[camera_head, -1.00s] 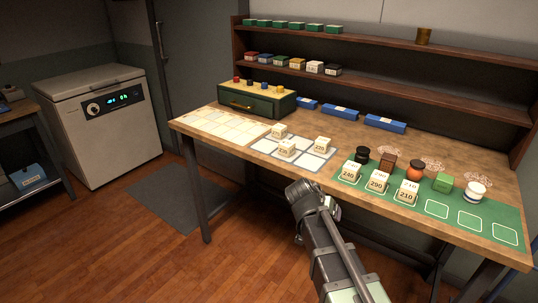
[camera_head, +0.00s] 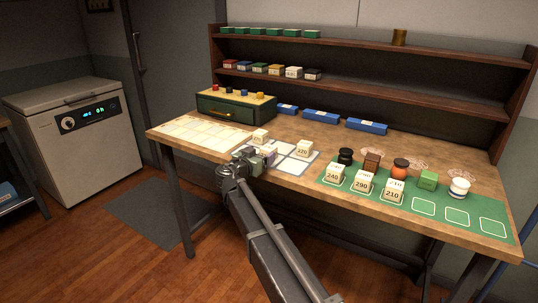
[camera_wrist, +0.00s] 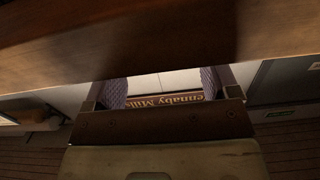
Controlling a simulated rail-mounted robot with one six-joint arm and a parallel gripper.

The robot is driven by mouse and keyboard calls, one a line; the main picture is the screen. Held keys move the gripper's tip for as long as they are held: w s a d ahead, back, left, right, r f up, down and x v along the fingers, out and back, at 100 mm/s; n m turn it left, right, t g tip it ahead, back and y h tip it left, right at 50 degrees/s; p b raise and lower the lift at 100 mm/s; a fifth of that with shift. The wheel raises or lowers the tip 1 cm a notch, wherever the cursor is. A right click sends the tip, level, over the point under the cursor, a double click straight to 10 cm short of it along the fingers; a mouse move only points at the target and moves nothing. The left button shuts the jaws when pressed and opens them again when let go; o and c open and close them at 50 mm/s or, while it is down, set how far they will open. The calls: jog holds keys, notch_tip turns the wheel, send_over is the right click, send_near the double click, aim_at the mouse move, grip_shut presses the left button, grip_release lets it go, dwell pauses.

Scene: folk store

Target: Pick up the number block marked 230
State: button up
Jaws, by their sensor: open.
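Three cream number blocks sit on the white-squared mat (camera_head: 287,165). The back-left block (camera_head: 260,135) has a number too small to read. The right block (camera_head: 304,149) seems to read 220 or 120. The front block (camera_head: 271,153) is partly hidden behind my gripper. I cannot make out which block is marked 230. My gripper (camera_head: 255,158) is at the front edge of the mat, close to the front block; touching or apart cannot be told. In the wrist view my gripper (camera_wrist: 163,88) is open, with no block visible between its fingers.
Blocks 240 (camera_head: 333,176), 290 (camera_head: 362,185) and 210 (camera_head: 393,194) stand on the green mat (camera_head: 450,222) at right. A pale grid sheet (camera_head: 205,133) lies left. A green drawer box (camera_head: 232,108) and blue boxes (camera_head: 321,116) stand behind, below the shelves (camera_head: 370,82).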

aim_at(265, 152)
jog(key=x, duration=0.5)
jog(key=shift+d+f, duration=0.1)
jog(key=shift+d, duration=0.1)
jog(key=c, duration=1)
jog(key=shift+c, duration=0.2)
